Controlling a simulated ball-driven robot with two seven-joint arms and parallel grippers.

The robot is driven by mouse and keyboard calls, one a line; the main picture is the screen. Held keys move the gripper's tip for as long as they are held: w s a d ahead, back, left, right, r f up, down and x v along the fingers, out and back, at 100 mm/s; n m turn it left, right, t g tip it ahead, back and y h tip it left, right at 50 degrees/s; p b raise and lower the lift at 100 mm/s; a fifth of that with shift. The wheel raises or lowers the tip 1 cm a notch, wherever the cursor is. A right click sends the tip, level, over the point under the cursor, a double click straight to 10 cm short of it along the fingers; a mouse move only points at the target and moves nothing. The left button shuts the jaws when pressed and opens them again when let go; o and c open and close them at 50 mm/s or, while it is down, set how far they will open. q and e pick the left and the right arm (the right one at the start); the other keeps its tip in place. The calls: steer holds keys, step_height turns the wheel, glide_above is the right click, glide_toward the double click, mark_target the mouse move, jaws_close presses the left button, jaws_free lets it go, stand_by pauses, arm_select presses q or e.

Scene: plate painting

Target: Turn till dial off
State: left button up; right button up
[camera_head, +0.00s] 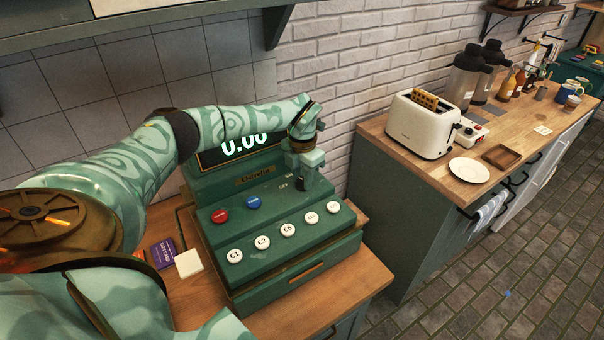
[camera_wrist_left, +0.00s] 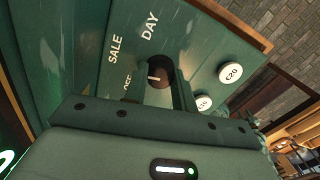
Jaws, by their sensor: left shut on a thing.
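The till (camera_head: 270,215) is a green cash register on the wooden counter, its lit display reading 0.00. Its dial (camera_wrist_left: 158,73) is a dark round knob with a white mark, which lies on the side toward the partly hidden OFF label. The SALE and DAY labels show beyond it in the left wrist view. My left gripper (camera_head: 301,182) points down at the top right of the till's sloped panel and is shut on the dial. Its fingers partly hide the dial. My right gripper is not in view.
Red (camera_head: 219,216) and blue (camera_head: 253,202) buttons and several white buttons lie close to the dial. A purple card (camera_head: 161,253) and a white square pad (camera_head: 189,263) lie left of the till. A toaster (camera_head: 421,125) stands on the separate right counter.

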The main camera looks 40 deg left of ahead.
mark_target(302, 179)
arm_select(q)
steer(key=n+p, duration=0.2)
steer(key=n, duration=0.2)
steer(key=shift+r+p, duration=0.2)
steer(key=shift+p, duration=0.1)
steer(key=shift+f+n+p, duration=0.1)
steer(key=shift+n+p, duration=0.55)
steer(key=shift+n, duration=0.75)
steer(key=o, duration=1)
step_height(302, 179, up, 16)
